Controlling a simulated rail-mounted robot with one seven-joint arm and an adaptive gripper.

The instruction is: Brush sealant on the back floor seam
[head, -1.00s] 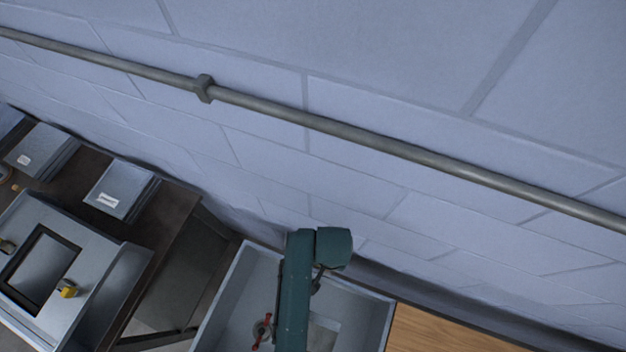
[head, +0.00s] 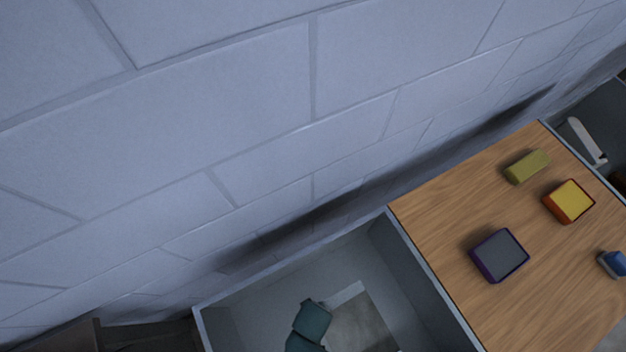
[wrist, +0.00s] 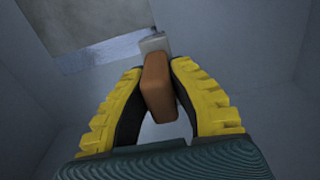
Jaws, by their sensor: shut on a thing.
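In the wrist view, my gripper (wrist: 158,70) is shut on the orange-brown handle of a brush (wrist: 157,90). The brush's pale grey tip (wrist: 153,43) points away from me, close to a corner where grey sheet-metal surfaces meet. I cannot tell whether the tip touches the metal. A shiny light strip (wrist: 105,52) runs left from near the tip, beside a darker grey patch. In the head view, the open grey duct (head: 405,275) stands against the wall, with a pale strip (head: 346,296) on its floor.
A wooden bench top (head: 450,215) adjoins the duct on the right. It holds an olive block (head: 526,167), an orange-and-yellow box (head: 569,202), a purple box (head: 499,256) and a blue item (head: 612,263). A block wall (head: 220,110) closes off the back.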

